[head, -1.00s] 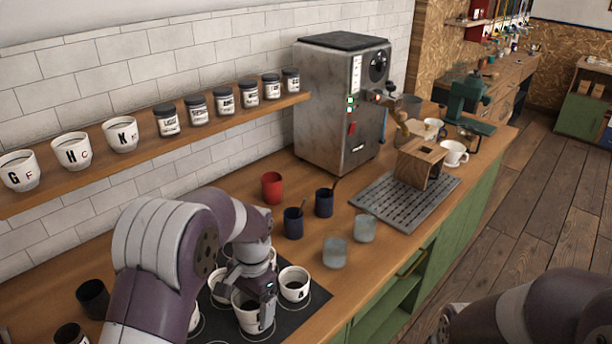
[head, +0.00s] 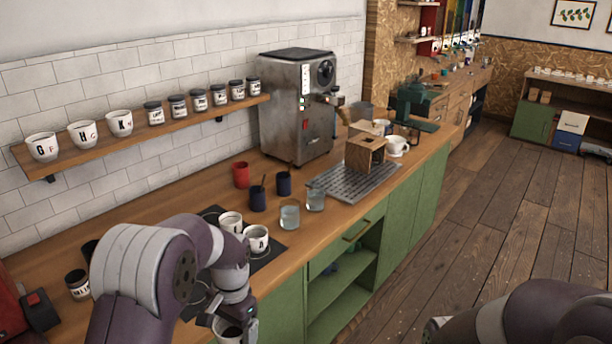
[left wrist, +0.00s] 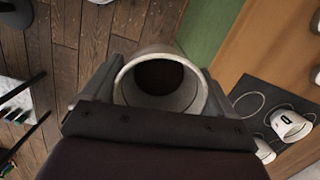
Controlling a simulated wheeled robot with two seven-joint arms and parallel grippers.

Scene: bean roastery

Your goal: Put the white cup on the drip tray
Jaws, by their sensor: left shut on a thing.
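My left gripper (head: 234,318) is shut on a white cup (head: 229,334), low in the head view, just off the front edge of the counter. In the left wrist view the cup (left wrist: 190,98) sits between the two fingers, its round opening facing the camera and its inside dark. The grey slotted drip tray (head: 333,183) lies on the counter before the steel machine, well to the right of and beyond my left gripper. My right arm shows at the lower right, but its gripper is out of view.
A wooden box (head: 363,155) stands on the tray's far part, with another white cup (head: 398,146) close by. Two glasses (head: 290,217), dark blue cups (head: 257,199) and a red cup (head: 241,175) stand left of the tray. White cups (head: 257,239) remain on the black mat.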

